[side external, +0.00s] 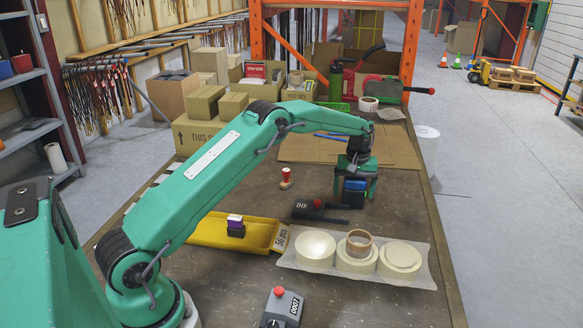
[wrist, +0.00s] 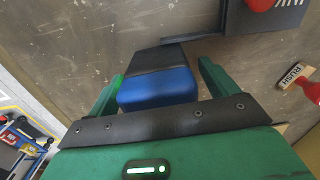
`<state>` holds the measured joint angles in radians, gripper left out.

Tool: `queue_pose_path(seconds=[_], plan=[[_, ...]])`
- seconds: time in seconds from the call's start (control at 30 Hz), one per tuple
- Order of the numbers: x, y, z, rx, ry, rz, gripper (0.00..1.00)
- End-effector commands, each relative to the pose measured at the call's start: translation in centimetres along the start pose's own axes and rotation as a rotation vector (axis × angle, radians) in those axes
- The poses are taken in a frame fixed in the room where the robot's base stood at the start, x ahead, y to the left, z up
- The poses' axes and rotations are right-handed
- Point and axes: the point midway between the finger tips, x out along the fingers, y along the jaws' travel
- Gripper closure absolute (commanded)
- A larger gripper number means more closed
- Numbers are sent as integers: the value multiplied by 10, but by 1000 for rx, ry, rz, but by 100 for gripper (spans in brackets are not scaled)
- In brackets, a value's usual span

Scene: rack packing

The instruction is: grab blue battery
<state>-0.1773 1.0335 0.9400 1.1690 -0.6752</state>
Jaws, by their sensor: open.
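The blue battery (wrist: 158,86) is a block with a blue part and a black part, in the middle of the wrist view. It also shows between my fingers in the side view (side external: 355,185). My gripper (wrist: 161,82) is open, with one green finger on each side of the battery. A gap shows between the battery and the right finger. The left finger is close to it, and I cannot tell whether they touch. In the side view my gripper (side external: 354,190) points down over the table, and its fingers partly hide the battery.
Flat cardboard (side external: 300,150) lies behind.

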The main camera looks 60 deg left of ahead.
Motion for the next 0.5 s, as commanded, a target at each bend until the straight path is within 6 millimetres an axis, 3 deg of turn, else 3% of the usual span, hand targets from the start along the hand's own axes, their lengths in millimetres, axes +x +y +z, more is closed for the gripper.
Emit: queue_pose_path(seconds=[0.17, 0.5], plan=[[13, 0, 0, 0, 0, 0, 15], [14, 0, 0, 0, 1, 1, 15]])
